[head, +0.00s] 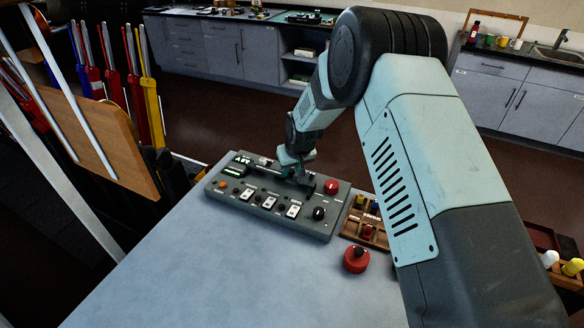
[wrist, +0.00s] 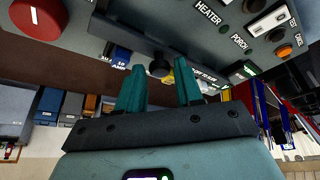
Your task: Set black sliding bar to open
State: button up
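A grey control panel (head: 275,197) lies on the table in the head view. The black sliding bar (wrist: 125,38) runs along one edge of the panel in the wrist view, with a dark round knob (wrist: 160,68) at its middle. In the head view the bar (head: 305,180) is partly hidden by my gripper (head: 291,163), which is low over the panel's far side. In the wrist view my gripper (wrist: 160,85) has its two teal fingers apart, one on each side of the knob. I cannot tell whether they touch it. Lettering beside the bar is only partly readable.
The panel also carries a red knob (head: 331,187), a black knob (head: 319,213) and several white switches. A red button (head: 356,259) and a wooden tray (head: 350,229) stand to its right. The table's near left part (head: 200,270) is clear.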

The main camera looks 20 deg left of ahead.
aim_at(287, 193)
grip_shut()
jog(key=shift+s, duration=1.8)
grip_release()
